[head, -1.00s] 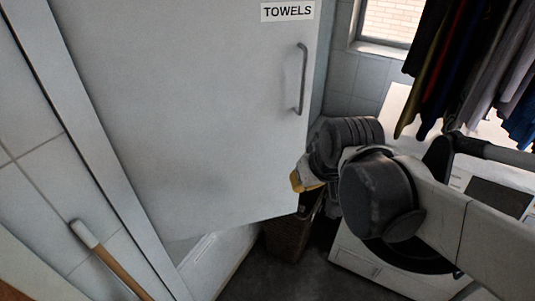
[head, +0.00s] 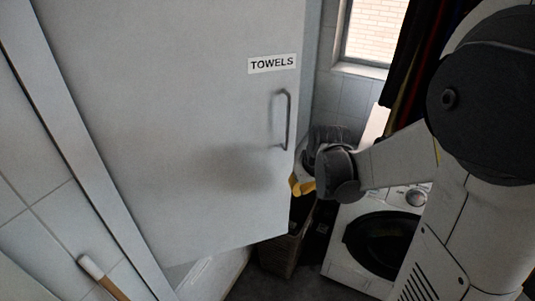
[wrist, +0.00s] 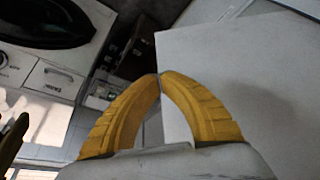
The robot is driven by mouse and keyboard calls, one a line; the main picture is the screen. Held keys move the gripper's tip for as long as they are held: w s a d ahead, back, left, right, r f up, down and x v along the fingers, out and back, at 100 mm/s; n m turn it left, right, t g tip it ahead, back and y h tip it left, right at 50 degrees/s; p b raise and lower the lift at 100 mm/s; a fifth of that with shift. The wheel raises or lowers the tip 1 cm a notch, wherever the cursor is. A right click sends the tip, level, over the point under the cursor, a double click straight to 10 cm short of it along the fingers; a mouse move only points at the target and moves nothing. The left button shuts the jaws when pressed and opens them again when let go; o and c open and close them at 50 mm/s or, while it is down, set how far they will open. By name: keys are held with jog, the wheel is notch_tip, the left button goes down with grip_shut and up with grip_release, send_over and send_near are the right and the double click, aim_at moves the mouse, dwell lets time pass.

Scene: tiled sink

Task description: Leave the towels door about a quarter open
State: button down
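The towels door (head: 170,120) is a large pale panel with a TOWELS label and a vertical bar handle (head: 288,120) near its right edge. It stands ajar, with a gap showing along its bottom. My gripper (head: 303,187), with yellow fingers, is just right of the door's free edge, below the handle and off it. In the wrist view the fingertips (wrist: 160,76) meet with nothing visible between them. The door panel (wrist: 240,80) fills the right of that view, close to the fingers. Whether they touch it is unclear.
A white washing machine (head: 378,235) stands at the right behind my arm. A dark basket (head: 285,250) is on the floor beyond the door's lower edge. Dark clothes (head: 408,75) hang at upper right. A wooden-handled tool (head: 100,275) is at lower left.

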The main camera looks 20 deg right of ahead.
jog(key=w+f, duration=0.3)
jog(key=w, duration=0.2)
jog(key=shift+d+b, duration=0.2)
jog(key=shift+b, duration=0.1)
jog(key=shift+w, duration=0.1)
